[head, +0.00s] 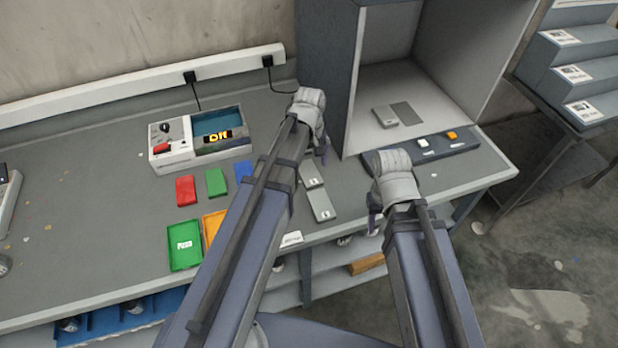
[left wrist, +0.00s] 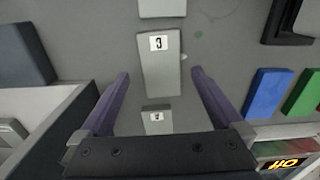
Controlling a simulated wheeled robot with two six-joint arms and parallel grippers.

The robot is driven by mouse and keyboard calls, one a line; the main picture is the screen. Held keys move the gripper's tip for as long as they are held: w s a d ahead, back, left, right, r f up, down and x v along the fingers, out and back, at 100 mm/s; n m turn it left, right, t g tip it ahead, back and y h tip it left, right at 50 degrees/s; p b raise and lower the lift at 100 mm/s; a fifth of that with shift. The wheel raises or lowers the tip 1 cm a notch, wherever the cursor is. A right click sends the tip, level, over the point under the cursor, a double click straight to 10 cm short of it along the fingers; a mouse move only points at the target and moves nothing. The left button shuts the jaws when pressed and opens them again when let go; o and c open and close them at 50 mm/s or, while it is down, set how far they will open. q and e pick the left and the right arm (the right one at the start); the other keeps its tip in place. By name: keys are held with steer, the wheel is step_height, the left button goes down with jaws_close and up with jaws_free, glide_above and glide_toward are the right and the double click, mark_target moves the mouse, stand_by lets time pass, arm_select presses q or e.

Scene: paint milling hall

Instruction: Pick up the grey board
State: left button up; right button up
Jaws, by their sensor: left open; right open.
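My right gripper (head: 374,212) is open and empty near the bench's front edge, below the booth. Which grey board is meant I cannot tell.
A booth (head: 352,60) holds a small grey block (head: 385,116) and a flat darker panel (head: 405,113). Left of the boards lie blue (head: 243,171), green (head: 217,182) and red (head: 186,190) blocks, a green tray (head: 172,256) and a device (head: 172,150) reading "Off". The bench's left part is mostly clear.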

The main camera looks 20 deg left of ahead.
mark_target(309, 172)
arm_select(q)
step_height(309, 172, down, 3)
steer(key=shift+a+f+b, duration=0.1)
steer(key=shift+b, duration=1)
arm_select(e)
step_height(309, 172, down, 3)
arm_select(q)
steer(key=c, duration=1.4)
steer(key=shift+r, duration=0.2)
arm_select(e)
steer(key=shift+r, duration=0.1)
arm_select(q)
step_height(309, 172, up, 10)
steer(key=p, duration=1)
arm_select(e)
step_height(309, 172, up, 10)
